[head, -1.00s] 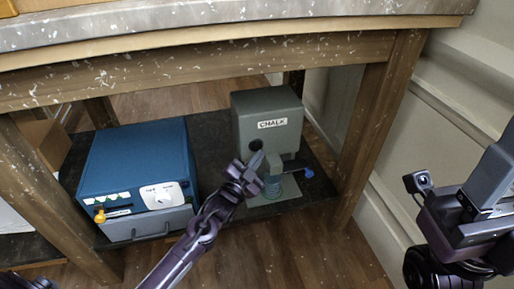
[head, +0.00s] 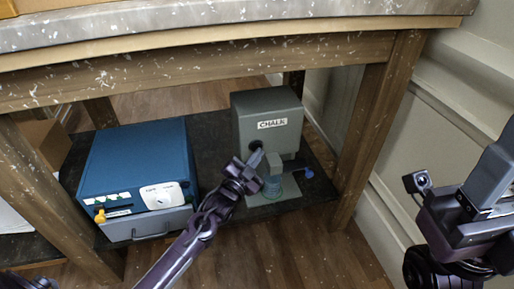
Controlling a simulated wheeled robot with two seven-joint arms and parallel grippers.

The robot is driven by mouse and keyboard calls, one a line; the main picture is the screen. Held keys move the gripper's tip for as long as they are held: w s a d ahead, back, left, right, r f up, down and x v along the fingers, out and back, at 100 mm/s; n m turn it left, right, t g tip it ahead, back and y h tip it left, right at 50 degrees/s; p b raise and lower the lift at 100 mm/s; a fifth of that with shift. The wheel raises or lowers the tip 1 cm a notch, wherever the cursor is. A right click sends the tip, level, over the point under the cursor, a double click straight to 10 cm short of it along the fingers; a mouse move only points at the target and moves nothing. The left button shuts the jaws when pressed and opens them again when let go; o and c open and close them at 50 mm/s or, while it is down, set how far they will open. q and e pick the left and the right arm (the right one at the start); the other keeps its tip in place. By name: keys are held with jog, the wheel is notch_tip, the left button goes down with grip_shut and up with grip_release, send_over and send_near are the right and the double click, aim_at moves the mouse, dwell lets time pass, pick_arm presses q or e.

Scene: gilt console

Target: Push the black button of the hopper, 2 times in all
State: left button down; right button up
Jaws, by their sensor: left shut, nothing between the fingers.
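The hopper (head: 250,104) is a grey-green box labelled CHALK on the lower shelf of the console. Its black button (head: 255,145) is on the front face, left of centre below the label, and is partly covered by my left gripper. My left gripper (head: 256,158) is shut and empty, its fingertips at the button's lower edge; whether they touch it I cannot tell. My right gripper (head: 508,150) is at the right edge, away from the hopper, and its fingers are not clear enough to judge.
A blue box machine (head: 135,160) with a dial and yellow knob stands on the left. The console's wooden legs (head: 375,120) and top edge frame the shelf.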

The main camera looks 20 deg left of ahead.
pick_arm(q)
jog(key=shift+w+a, duration=0.2)
jog(key=shift+w, duration=0.1)
dwell(0.6)
jog(key=shift+s, duration=0.1)
jog(key=shift+s+d+p, duration=0.45)
jog(key=shift+s+p, duration=0.1)
jog(key=s+d+p, duration=0.2)
jog(key=s+p, duration=0.1)
jog(key=s, duration=0.1)
jog(key=shift+s+d, duration=0.1)
jog(key=shift+d, duration=0.3)
